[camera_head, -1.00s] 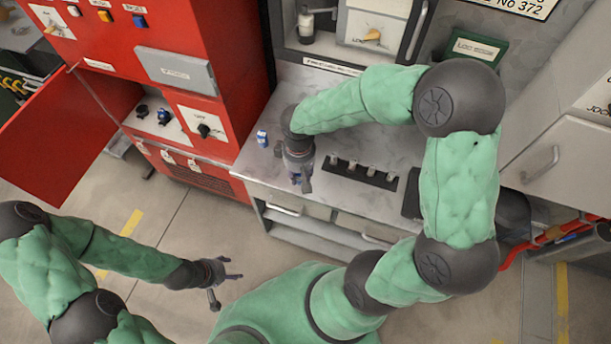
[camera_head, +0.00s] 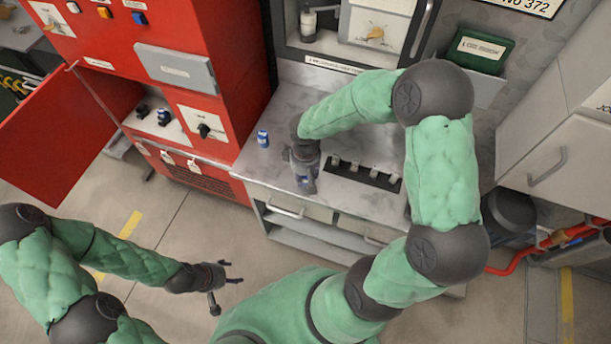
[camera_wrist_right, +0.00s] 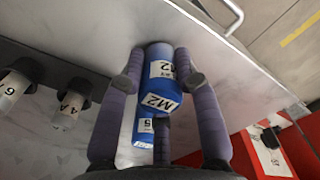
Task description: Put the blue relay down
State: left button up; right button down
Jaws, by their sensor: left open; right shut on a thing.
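My right gripper (camera_head: 304,184) is shut on the blue relay (camera_wrist_right: 160,80), over the front of the grey marble worktop (camera_head: 285,103). The relay has white labels reading M2 and sits between the fingers in the right wrist view. My left gripper (camera_head: 226,277) is open and empty above the floor.
A black strip (camera_head: 365,173) with several pale labelled plugs lies just right of my right gripper. The red cabinet (camera_head: 215,55), its door open, borders the worktop on the left. The worktop's front edge is close. A green log book box (camera_head: 480,50) hangs at the back.

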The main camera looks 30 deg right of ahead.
jog(key=shift+f, duration=0.2)
jog(key=c, duration=0.9)
grip_release()
jog(key=shift+r, duration=0.15)
jog(key=shift+r, duration=0.25)
notch_tip(320, 180, up, 12)
jog(key=p, duration=0.3)
jog(key=shift+f, duration=0.15)
